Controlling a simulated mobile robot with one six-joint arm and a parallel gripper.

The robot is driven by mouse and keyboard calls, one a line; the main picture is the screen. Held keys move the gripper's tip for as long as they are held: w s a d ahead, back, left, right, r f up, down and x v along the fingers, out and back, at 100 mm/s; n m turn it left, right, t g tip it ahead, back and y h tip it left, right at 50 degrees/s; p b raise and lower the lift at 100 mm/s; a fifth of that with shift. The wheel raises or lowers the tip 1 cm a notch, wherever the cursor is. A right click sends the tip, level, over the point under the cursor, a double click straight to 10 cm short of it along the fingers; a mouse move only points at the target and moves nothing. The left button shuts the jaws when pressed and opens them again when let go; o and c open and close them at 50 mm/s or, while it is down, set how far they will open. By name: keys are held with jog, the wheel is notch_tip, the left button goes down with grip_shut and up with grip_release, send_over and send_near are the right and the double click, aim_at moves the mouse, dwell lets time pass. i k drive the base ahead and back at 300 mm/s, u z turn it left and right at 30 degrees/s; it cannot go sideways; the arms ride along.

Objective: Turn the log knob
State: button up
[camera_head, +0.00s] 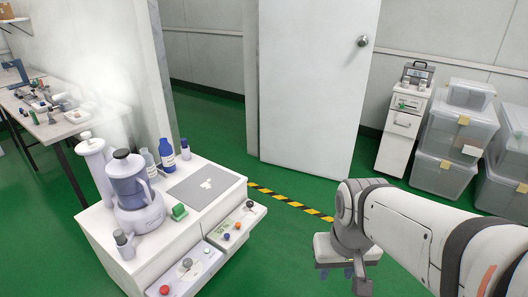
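Two grey knobs show on the control panels at the front of the white cabinet (108,237). No label is readable, so I cannot tell which is the log knob. My gripper (348,276) hangs over the floor to the right of the cabinet, apart from both knobs. Its fingers are small and unclear.
A blender-like device (133,190), bottles (166,153) and a grey plate (202,187) stand on the cabinet top. A white door (315,85) is behind. A drawer unit (398,135) and clear bins (445,150) are at the right. Green floor separates my gripper from the cabinet.

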aim_at(249, 204)
jog(key=i, duration=1.2)
jog(key=u, duration=0.65)
